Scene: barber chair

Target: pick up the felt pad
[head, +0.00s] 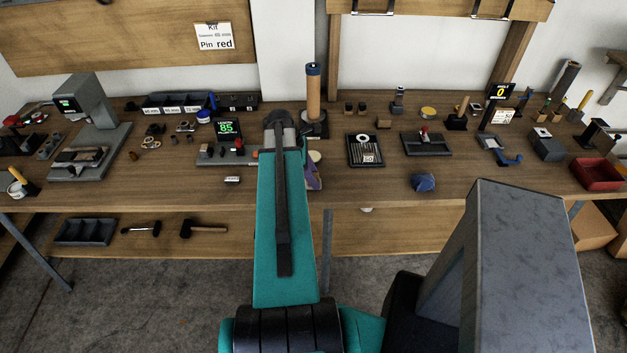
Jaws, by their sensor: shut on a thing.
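My teal arm reaches forward over the middle of the bench and ends in a dark wrist. My gripper's fingers are hidden behind the arm, so what is between them does not show. I cannot pick out the felt pad for certain. A small purple piece and a pale round piece show just right of the arm, partly covered by it, and I cannot tell whether either is the pad.
The wooden bench (390,190) is crowded. A tall cork-coloured cylinder (313,95) stands just beyond the wrist. A dark ribbed tray (366,150) and a crumpled blue cloth (423,182) lie to the right. A red bin (597,173) is far right. The front edge is mostly clear.

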